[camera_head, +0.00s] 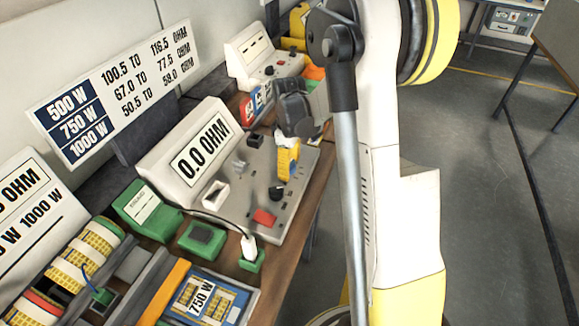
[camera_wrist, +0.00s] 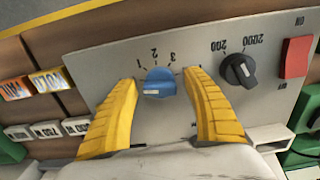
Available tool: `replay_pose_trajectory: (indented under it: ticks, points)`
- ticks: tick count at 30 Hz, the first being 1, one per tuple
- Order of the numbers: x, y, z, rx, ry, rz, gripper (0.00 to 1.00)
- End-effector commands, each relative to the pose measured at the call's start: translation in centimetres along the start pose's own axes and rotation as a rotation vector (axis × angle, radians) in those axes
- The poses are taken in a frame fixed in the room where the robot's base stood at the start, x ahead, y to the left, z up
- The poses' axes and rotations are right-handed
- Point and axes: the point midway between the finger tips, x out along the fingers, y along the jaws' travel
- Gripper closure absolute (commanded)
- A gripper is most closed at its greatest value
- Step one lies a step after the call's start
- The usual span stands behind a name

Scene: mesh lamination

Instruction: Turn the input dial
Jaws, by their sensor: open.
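In the wrist view, a blue dial (camera_wrist: 159,82) with a white mark sits on a grey panel (camera_wrist: 158,122), below the numbers 1, 2 and 3. My gripper (camera_wrist: 161,79) is open. Its yellow fingers stand on the left and right of the blue dial, with a visible gap on each side. I cannot tell exactly how far they are above the panel. In the head view, my gripper (camera_head: 288,160) is over the panel of the device with the 0.0 OHM display (camera_head: 201,146); the blue dial is hidden there.
A black dial (camera_wrist: 238,70) marked 200 and 2000 is right of my right finger. A red switch (camera_wrist: 296,57) is farther right. Labelled blocks (camera_wrist: 47,80) lie left of the panel. A white plug in a green block (camera_head: 250,258) stands near the device's front.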

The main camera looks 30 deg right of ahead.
Motion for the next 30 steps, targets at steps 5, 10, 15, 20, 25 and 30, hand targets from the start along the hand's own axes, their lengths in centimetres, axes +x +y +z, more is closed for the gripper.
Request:
replay_pose_trajectory:
  ticks: [5, 10, 15, 20, 25, 30]
  points:
    - [-0.04, 0.0, 0.0, 0.0, 0.0, 0.0, 0.68]
    - [-0.05, 0.0, 0.0, 0.0, 0.0, 0.0, 0.95]
    - [-0.06, 0.0, 0.0, 0.011, 0.0, 0.0, 0.95]
    - [-0.05, 0.0, 0.0, 0.059, 0.0, 0.0, 0.95]
    - [-0.05, 0.01, 0.0, 0.16, 0.0, 0.0, 0.95]
    - [-0.05, 0.01, 0.0, 0.306, 0.0, 0.0, 0.95]
